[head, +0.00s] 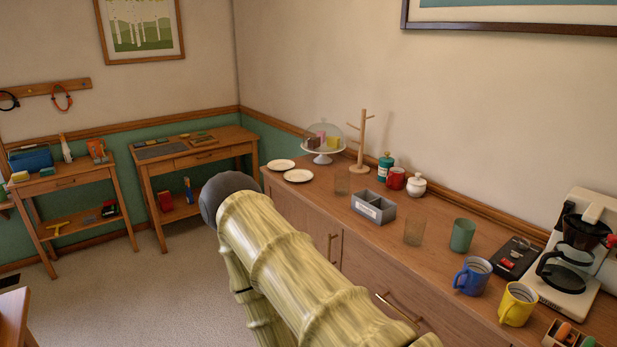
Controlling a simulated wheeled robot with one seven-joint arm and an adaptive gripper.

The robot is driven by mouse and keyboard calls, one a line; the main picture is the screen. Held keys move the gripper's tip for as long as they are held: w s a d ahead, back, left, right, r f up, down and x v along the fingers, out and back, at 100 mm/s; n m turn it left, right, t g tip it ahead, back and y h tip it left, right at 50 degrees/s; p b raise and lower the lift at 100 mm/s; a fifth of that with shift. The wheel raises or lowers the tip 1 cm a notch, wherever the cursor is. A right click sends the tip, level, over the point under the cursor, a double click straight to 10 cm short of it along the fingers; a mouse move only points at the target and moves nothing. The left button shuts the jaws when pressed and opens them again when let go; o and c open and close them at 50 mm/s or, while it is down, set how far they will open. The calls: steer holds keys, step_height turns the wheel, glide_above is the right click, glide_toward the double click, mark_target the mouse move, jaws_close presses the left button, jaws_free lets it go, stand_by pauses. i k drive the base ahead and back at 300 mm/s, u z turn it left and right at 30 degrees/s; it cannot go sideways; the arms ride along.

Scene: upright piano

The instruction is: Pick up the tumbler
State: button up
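Several cups stand on the long wooden sideboard (290,205) in the head view. A green tumbler (462,235) without a handle stands upright on its right half. I cannot tell which of these the task means. My arm, with a bamboo-like surface, crosses the lower middle in front of the sideboard. My gripper is not in view.
A blue mug (472,276), yellow mug (517,304), coffee maker (577,255) and dark tray (516,258) crowd the right end. A grey divided box (374,207), red mug (396,178), white pot (416,187) and plates (298,175) stand farther back. The carpet at left is clear.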

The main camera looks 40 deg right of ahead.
mark_target(342, 184)
steer(key=i, duration=3)
steer(key=z, duration=2.55)
